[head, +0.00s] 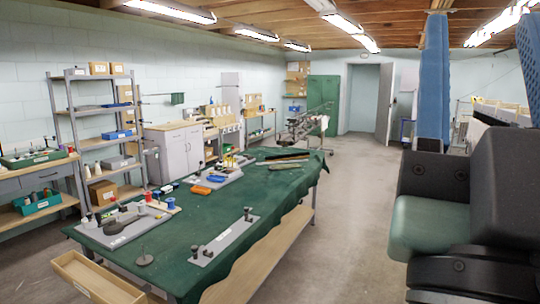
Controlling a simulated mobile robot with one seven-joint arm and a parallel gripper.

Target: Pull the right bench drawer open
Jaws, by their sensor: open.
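The green-covered bench (262,190) runs from the near left toward the middle of the room. An open-topped wooden drawer (98,282) sticks out below its near end, at the bottom left; its inside looks empty. The lower picture edge cuts off part of the bench's near side, and I cannot tell whether this is the right drawer. A small bit of wood to the right of it is cut off by the lower edge.
Spools, grey trays and a metal bar (224,241) lie on the bench. Grey shelving (102,142), a grey cabinet (178,155) and a side table with a green tray (35,160) stand along the left wall. The concrete floor (350,215) right of the bench is clear.

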